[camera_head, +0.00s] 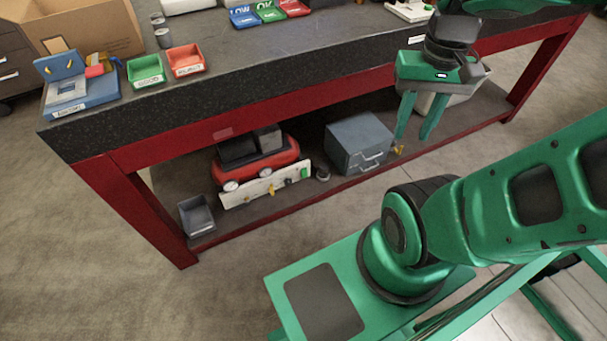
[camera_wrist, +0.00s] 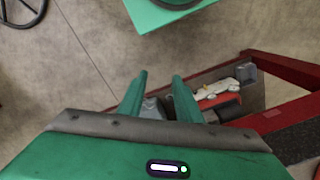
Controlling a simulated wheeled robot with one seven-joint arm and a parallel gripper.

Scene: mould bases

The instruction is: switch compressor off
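The red compressor (camera_head: 256,157) sits on the lower shelf of the workbench, with two gauges and a white front panel (camera_head: 266,186). The panel carries a green knob or button at its right end and small yellow parts; their setting is too small to tell. In the wrist view the compressor (camera_wrist: 215,99) lies beyond and right of the fingers. My gripper (camera_head: 418,136) hangs in front of the bench, right of the compressor and the grey toolbox. Its green fingers are apart with nothing between them; the gripper also shows in the wrist view (camera_wrist: 160,82).
A grey toolbox (camera_head: 358,142) stands on the shelf between compressor and gripper. A small grey bin (camera_head: 196,215) is at the shelf's left end. The bench's red front rail (camera_head: 330,106) and dark top (camera_head: 290,62) overhang the shelf. Green and red trays (camera_head: 186,60) stand on top.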

